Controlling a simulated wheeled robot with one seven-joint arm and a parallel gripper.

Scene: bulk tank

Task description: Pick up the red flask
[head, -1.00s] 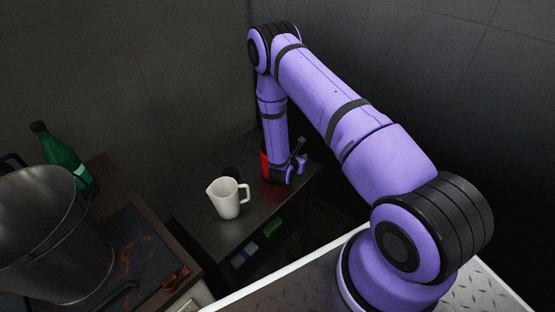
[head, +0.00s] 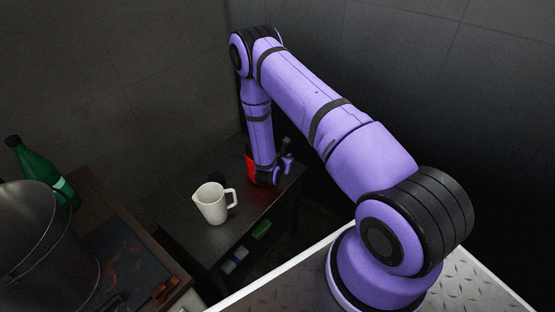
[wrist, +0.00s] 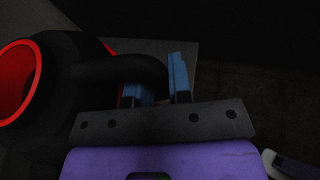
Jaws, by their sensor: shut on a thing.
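The red flask (head: 251,166) stands on the dark cabinet top in the head view, mostly hidden behind my purple arm. In the wrist view the flask (wrist: 15,85) shows at the left, with a red rim, a wide black collar and a black handle (wrist: 120,68) reaching right. My gripper (wrist: 156,84) has its blue fingers on either side of the handle and is shut on it. The gripper itself is hidden by my arm in the head view. I cannot tell whether the flask's base touches the cabinet top.
A green bottle (head: 45,172) and a large metal pot (head: 40,250) stand on the counter at left. Walls rise close behind.

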